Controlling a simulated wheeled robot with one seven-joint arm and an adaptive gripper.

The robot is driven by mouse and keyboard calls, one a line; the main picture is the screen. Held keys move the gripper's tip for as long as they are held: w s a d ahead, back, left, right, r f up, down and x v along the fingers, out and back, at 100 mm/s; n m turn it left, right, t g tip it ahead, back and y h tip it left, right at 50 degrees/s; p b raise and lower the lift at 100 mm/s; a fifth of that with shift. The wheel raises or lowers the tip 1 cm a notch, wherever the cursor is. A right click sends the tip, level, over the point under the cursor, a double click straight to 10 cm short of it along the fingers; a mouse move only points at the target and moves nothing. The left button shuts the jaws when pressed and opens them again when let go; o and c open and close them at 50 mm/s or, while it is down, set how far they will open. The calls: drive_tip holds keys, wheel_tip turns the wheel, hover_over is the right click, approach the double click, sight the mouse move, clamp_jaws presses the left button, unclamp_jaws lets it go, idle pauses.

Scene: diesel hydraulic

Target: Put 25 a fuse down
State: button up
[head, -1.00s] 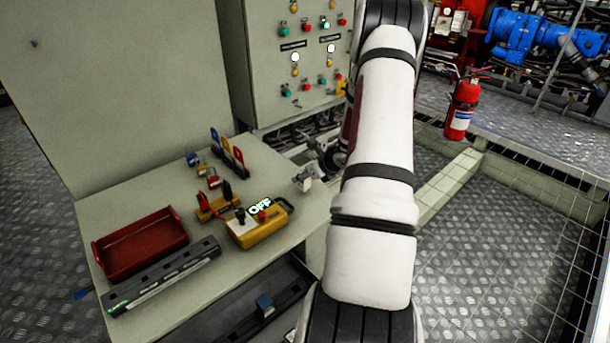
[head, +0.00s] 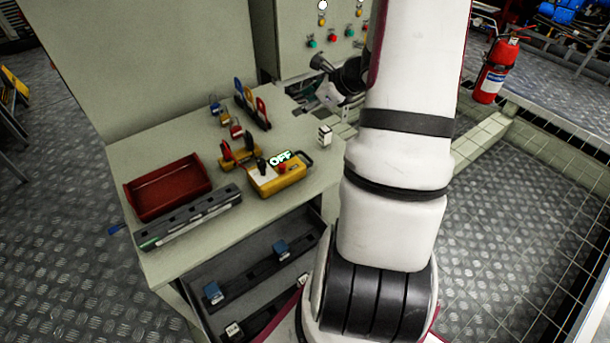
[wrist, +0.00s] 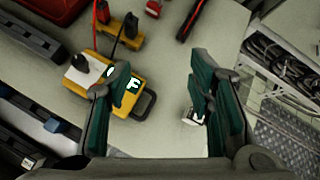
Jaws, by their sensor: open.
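A small pale block with dark marks (head: 325,136), which looks like a fuse, stands on the bench top near its right edge. Its rating is not readable. In the wrist view the pale block (wrist: 190,116) shows low between my fingers, partly covered by the right finger. My gripper (wrist: 160,80) is open, with nothing held between its fingertips. In the head view part of my wrist and gripper (head: 342,88) shows past the bench's back right, partly hidden by my arm. The bench top (head: 255,215) lies below.
A yellow tester reading OFF (head: 278,178) is left of the block. A red tray (head: 168,188), a grey rail (head: 190,218) and padlocks (head: 236,130) are further left. The open drawer (head: 255,265) below holds blue blocks (head: 213,292) and a pale block (head: 233,329).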

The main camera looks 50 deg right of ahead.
drive_tip(key=w+a+r+n+g+y, duration=0.1)
drive_tip(key=a+r+n, duration=0.3)
drive_tip(key=a, duration=0.3)
drive_tip(key=a+r+n+y, duration=0.2)
drive_tip(key=a+r+n, duration=0.1)
drive_tip(key=a, duration=0.3)
drive_tip(key=w+a+r+n+g+y, duration=0.1)
drive_tip(key=a+r+n, duration=0.3)
drive_tip(key=a, duration=0.3)
drive_tip(key=s+a+r+n+g+y, duration=0.1)
drive_tip(key=s+a+r+n+g, duration=0.1)
drive_tip(key=s+a+n, duration=0.35)
drive_tip(key=s+a+r+n+g, duration=0.2)
drive_tip(key=s+a+n, duration=0.1)
drive_tip(key=a, duration=0.5)
drive_tip(key=s+a+n+g+h, duration=0.1)
drive_tip(key=s+n+g+h, duration=0.2)
drive_tip(key=s+n, duration=1)
drive_tip(key=s+h, duration=0.2)
drive_tip(key=s, duration=0.5)
drive_tip(key=shift+s+r+h, duration=0.3)
drive_tip(key=shift+s+r, duration=0.05)
